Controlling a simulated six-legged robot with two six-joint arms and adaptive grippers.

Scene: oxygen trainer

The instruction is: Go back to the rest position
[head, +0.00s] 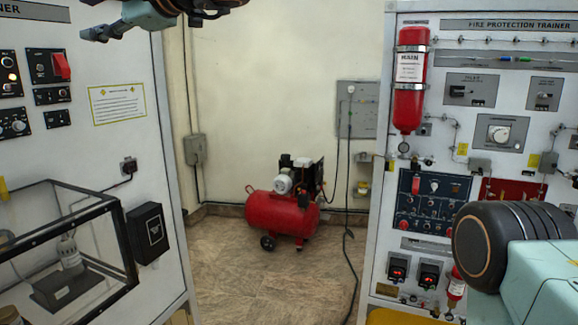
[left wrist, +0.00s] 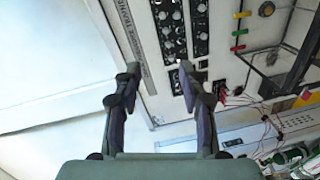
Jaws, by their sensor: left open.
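My left gripper (head: 98,22) is at the top left of the head view, raised in front of the left trainer panel (head: 85,150) and partly cut off by the frame edge. In the left wrist view my left gripper (left wrist: 160,78) has its two dark fingers spread, with nothing between them. Beyond the fingers is a panel with black switch modules (left wrist: 178,30). My right arm shows only as a black and pale-green joint at the lower right of the head view. Its gripper is not seen.
A fire protection trainer (head: 460,150) with a red cylinder (head: 410,80) stands at right. A clear, black-framed case (head: 105,235) is at lower left. A red compressor (head: 282,212) stands by the back wall, with open floor (head: 260,275) before it.

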